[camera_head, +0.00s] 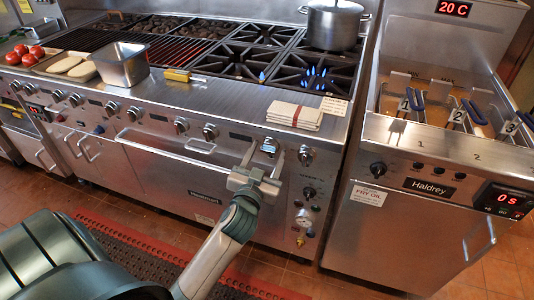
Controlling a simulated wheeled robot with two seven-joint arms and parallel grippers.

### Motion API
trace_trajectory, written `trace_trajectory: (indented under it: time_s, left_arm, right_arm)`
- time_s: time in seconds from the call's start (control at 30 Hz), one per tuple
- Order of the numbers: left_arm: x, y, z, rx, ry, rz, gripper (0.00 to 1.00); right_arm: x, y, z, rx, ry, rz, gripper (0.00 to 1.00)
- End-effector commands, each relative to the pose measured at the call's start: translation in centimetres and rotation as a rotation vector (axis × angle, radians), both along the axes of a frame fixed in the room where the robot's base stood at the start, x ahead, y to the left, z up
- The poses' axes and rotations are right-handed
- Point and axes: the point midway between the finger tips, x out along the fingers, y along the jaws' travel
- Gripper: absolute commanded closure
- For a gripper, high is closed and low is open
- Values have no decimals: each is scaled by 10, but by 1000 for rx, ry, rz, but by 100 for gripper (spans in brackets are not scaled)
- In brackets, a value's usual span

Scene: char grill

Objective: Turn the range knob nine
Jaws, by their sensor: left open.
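A row of round dark-and-steel range knobs runs along the front panel of the steel range (170,100). No number can be read on them, so I cannot tell which one is nine. One knob (269,146) sits just beyond my left gripper (264,160), whose two fingers are spread apart on either side of it. I cannot tell whether the fingers touch the knob. Another knob (305,155) is just to the right, and another (210,132) is to the left. My right gripper is not in view.
Folded white cloths (294,115) lie on the range ledge above the gripper. A pot (333,25) stands on a back burner, with blue flames (318,73) on a burner before it. The fryer (420,185) stands right. Oven handles (165,145) project below the panel.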

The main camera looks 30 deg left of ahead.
Motion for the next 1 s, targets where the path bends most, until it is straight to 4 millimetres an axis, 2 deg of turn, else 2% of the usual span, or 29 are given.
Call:
trace_trajectory:
  time_s: [0.1,0.27,0.3,0.67,0.87,1.0]
  left_arm:
    - [0,0,0,0,0,0,44]
    - [0,0,0,0,0,0,82]
    - [0,0,0,0,0,0,84]
    - [0,-1,0,30,7,0,84]
    - [0,-1,1,108,27,0,84]
    - [0,-2,1,197,49,-1,84]
  right_arm:
    - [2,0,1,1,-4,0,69]
    - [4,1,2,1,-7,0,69]
    - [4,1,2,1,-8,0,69]
    - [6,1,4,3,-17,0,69]
    - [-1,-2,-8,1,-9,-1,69]
    - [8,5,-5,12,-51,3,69]
